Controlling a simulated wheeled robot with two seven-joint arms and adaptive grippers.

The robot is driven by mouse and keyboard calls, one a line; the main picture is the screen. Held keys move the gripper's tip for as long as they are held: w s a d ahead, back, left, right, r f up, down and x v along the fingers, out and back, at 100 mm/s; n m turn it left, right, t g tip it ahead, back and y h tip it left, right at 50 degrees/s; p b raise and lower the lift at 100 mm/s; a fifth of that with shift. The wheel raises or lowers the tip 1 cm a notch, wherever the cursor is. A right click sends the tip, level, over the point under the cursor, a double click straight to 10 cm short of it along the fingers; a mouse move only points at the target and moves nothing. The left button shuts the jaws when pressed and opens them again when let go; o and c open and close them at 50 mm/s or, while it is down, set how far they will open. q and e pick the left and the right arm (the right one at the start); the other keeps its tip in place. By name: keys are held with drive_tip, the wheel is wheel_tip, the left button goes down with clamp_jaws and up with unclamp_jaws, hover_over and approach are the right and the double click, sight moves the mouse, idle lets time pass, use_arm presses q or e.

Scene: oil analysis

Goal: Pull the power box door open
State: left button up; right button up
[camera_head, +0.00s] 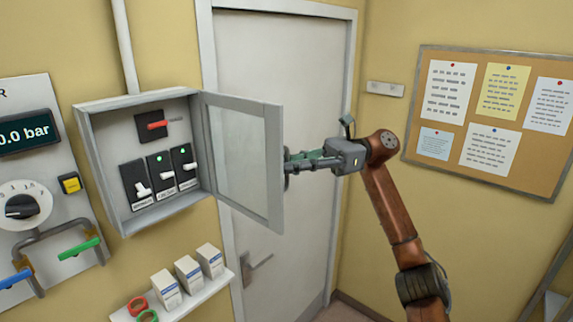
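The grey power box (112,106) hangs on the wall at the left of the view. Its framed, clear-paned door (273,155) stands swung open to the right, so the inside shows. Inside are a red-handled switch (157,125) and several black breakers with white levers. My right gripper (290,163) is at the door's outer, right-hand edge, partly hidden behind the frame. Its fingers look close to the edge, but I cannot tell whether they grip it. My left gripper does not show.
A white shelf (196,302) with small boxes and tape rolls sits below the power box. A pressure panel (45,150) with a dial and colored valve handles is at the far left. A white room door (292,55) is behind the box door. A notice board (490,165) hangs at right.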

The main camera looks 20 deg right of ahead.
drive_tip(key=d, duration=1.2)
drive_tip(key=shift+w, duration=0.15)
